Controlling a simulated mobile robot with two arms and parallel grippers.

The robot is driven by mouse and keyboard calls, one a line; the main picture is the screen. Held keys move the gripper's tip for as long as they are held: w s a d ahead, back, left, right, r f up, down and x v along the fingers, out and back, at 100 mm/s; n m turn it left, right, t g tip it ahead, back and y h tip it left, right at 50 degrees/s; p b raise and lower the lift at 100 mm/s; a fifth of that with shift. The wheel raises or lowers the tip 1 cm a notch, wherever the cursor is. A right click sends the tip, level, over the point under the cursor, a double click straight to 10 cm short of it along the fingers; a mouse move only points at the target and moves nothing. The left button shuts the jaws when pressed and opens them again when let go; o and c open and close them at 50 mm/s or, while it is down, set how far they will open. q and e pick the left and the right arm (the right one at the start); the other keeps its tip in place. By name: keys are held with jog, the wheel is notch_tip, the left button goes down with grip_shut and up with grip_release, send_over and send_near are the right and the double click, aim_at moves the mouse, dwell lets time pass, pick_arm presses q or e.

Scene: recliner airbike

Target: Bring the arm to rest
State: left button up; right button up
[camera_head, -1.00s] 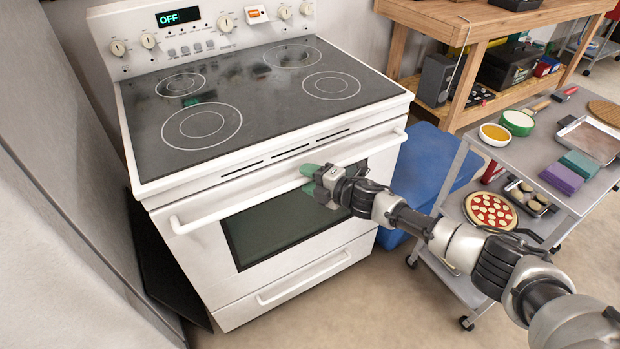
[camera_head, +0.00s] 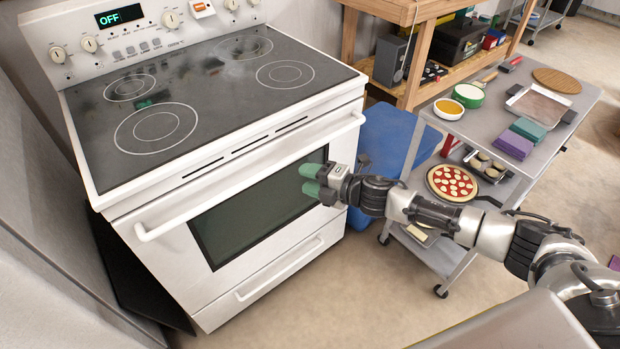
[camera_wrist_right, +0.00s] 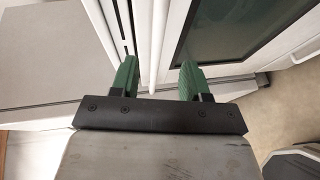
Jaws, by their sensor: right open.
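My right gripper (camera_head: 311,180) has green fingertips and is in front of the white oven's (camera_head: 262,284) door, near its right side. In the right wrist view the two green fingers (camera_wrist_right: 157,78) are apart with nothing between them. The oven door is shut, and its white handle (camera_head: 250,178) runs above and behind the gripper. My right arm (camera_head: 440,212) reaches in from the lower right. My left gripper is not in either view.
A blue bin (camera_head: 386,150) is behind the arm. A wooden workbench (camera_head: 347,50) stands behind. Floor in front is open.

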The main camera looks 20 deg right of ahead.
dwell(0.4)
jog(key=s+d+f+m+g+h+p, duration=0.1)
jog(key=s+d+f+m+h, duration=0.3)
jog(key=f, duration=0.6)
jog(key=s+d+f+m+h+p, duration=0.1)
jog(key=s+f+m+h, duration=0.1)
jog(key=s+f+m, duration=0.55)
jog(key=s+d+f+m+g+h+p, duration=0.1)
jog(key=s+d+f+m+h, duration=0.25)
jog(key=f, duration=0.75)
jog(key=s+a+f+m+g, duration=0.1)
jog(key=s+f+m+g, duration=0.1)
jog(key=s, duration=0.9)
jog(key=s+a+f+m+g+h+p, duration=0.1)
jog(key=s+f+m+g, duration=0.2)
jog(key=s+f, duration=0.4)
jog(key=s+a+f+m+g, duration=0.1)
jog(key=s+f+m+g, duration=0.2)
jog(key=s, duration=1.4)
jog(key=shift+a+f+g, duration=0.25)
jog(key=shift+f+g, duration=0.05)
jog(key=shift+f, duration=0.5)
